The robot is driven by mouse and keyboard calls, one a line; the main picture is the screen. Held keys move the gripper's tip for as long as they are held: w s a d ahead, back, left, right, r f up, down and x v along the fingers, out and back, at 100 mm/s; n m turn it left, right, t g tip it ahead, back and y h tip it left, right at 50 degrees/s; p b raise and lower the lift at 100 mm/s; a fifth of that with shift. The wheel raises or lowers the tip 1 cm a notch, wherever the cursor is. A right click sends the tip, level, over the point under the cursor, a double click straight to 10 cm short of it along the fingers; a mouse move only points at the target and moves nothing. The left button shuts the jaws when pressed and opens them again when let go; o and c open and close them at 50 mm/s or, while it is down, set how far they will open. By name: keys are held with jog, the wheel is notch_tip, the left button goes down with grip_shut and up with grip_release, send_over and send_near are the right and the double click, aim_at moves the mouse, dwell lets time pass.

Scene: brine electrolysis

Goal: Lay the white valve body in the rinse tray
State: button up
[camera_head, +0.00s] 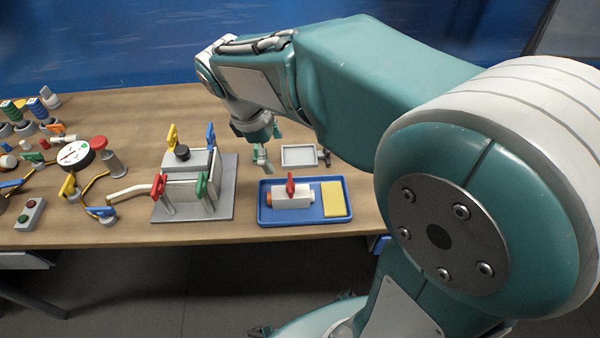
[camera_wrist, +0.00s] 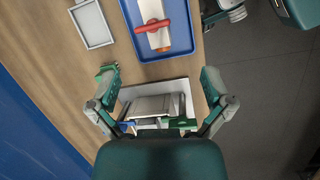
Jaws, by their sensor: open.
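The white valve body (camera_head: 294,201), with a red handle on top and an orange end at the left, lies in the blue tray (camera_head: 262,216). A yellow block (camera_head: 335,199) lies beside it at the right of the same tray. In the wrist view the white valve body (camera_wrist: 161,42) and blue tray (camera_wrist: 136,50) are at the top, cut off by the frame edge. My gripper (camera_head: 266,153) is above the table behind the blue tray. In the wrist view my gripper (camera_wrist: 158,78) is open, with nothing between its fingers, and apart from the valve body.
A grey box-shaped cell (camera_head: 187,185) with yellow, blue, red and green handles stands left of the blue tray. A shallow light grey tray (camera_head: 299,156) lies behind it. A gauge (camera_head: 75,154) and several fittings crowd the left. The table's front edge is close.

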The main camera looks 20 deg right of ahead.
jog(key=s+d+r+m+t+y, duration=0.1)
jog(key=s+m+t, duration=0.2)
jog(key=s+m, duration=0.3)
jog(key=s+d+r+m+t+y, duration=0.2)
jog(key=s+m+t, duration=0.1)
jog(key=s+m, duration=0.2)
jog(key=shift+s+m, duration=0.4)
jog(key=shift+s, duration=0.55)
jog(key=shift+d, duration=0.1)
